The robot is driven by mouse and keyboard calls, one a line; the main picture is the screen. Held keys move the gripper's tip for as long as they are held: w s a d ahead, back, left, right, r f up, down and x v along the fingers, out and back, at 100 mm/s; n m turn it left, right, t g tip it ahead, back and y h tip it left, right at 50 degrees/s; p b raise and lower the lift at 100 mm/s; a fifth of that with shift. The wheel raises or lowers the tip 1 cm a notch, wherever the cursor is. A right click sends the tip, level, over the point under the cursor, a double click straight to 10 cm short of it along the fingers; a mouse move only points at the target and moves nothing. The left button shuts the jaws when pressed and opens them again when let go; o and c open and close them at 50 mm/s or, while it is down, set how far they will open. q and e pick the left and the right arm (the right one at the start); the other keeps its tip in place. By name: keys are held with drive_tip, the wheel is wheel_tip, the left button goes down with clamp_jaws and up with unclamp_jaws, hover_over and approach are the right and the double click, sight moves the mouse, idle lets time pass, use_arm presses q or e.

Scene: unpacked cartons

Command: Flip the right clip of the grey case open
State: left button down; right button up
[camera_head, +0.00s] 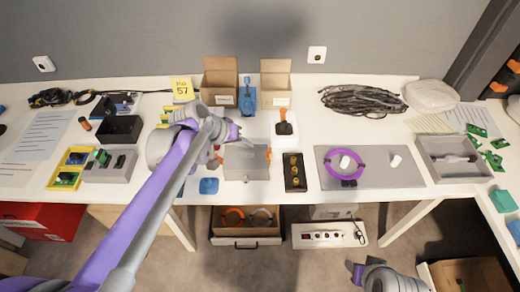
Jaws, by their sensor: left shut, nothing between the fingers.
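The grey case (246,170) lies closed near the front edge of the white table, in the middle of the view. A small orange clip (268,153) shows at its right side; whether it is flipped is too small to tell. Another orange spot shows at its left side, partly behind my arm. My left gripper (241,141) is shut and empty at the back edge of the case, to the left of the right clip; I cannot tell whether it touches the case. My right gripper (354,268) is low at the bottom right, away from the table; its fingers are unclear.
A black tray with yellow round pieces (294,172) stands close to the right of the case. Behind are an orange-and-black tool (284,124) and two open cartons (275,99). A grey mat with a purple ring (346,148) lies further right. A blue piece (208,186) lies at the front left.

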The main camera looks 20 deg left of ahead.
sight(267, 153)
use_arm(q)
drive_tip(key=b+x, duration=0.1)
drive_tip(key=x, duration=0.9)
drive_tip(key=shift+d, duration=0.1)
